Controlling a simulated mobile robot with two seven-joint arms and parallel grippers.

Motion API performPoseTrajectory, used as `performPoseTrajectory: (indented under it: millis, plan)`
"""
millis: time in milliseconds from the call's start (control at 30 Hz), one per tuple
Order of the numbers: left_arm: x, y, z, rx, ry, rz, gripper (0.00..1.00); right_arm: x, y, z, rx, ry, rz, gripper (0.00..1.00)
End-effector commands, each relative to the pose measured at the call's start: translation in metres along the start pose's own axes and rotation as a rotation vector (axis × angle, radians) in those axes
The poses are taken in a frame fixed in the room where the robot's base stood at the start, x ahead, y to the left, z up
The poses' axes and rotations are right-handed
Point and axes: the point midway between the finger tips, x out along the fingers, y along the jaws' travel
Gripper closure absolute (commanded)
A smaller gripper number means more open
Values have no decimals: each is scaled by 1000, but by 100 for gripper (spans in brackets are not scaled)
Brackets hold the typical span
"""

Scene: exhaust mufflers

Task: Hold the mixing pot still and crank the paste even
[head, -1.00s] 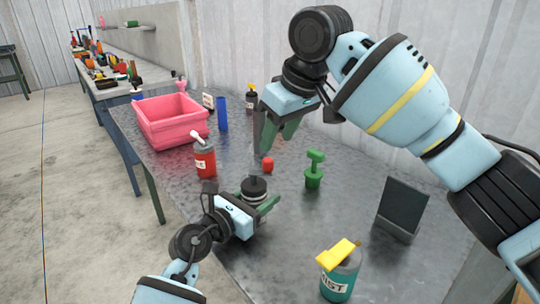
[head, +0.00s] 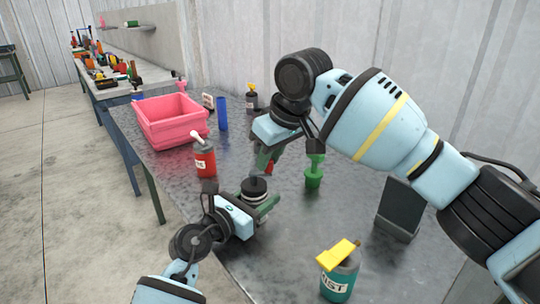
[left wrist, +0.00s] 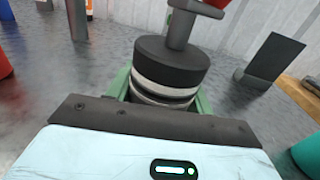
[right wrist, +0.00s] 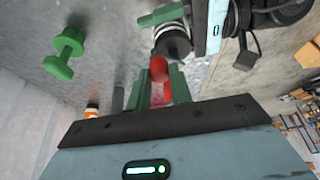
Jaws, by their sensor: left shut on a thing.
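The mixing pot (head: 254,189) is a small dark cylinder with silver bands. My left gripper (head: 256,204) is shut on it, one green finger on each side, and the pot stands upright. In the left wrist view the pot (left wrist: 170,68) has a grey crank (left wrist: 186,25) rising from its lid, with a red knob (left wrist: 217,2) cut off at the top edge. My right gripper (head: 265,160) is just beyond the pot, pointing down. In the right wrist view the red knob (right wrist: 158,69) shows between its green fingers, which look apart; contact is unclear.
A red bottle (head: 204,160), blue cylinder (head: 222,114) and pink bin (head: 170,121) stand to the left and behind. A green stemmed object (head: 314,172), dark upright panel (head: 402,207) and teal canister (head: 340,279) with a yellow top are to the right. Bare metal tabletop (head: 290,235) lies between.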

Motion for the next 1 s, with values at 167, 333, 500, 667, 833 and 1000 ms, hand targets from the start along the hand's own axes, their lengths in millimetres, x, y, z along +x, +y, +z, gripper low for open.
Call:
performPoseTrajectory:
  millis: [167,333,500,667,833,1000]
  plan:
    - [0,0,0,0,1,0,74,0,0,0,0,0,0,100]
    - [0,0,0,0,1,0,74,0,0,0,8,0,4,100]
    - [0,0,0,0,1,0,74,-1,-3,1,51,0,21,100]
    - [0,0,0,0,1,1,74,-1,-6,3,138,0,57,100]
    - [0,0,-1,0,1,1,74,-2,-11,4,272,-1,112,100]
    - [0,0,-1,0,1,1,74,-2,-17,6,423,0,174,100]
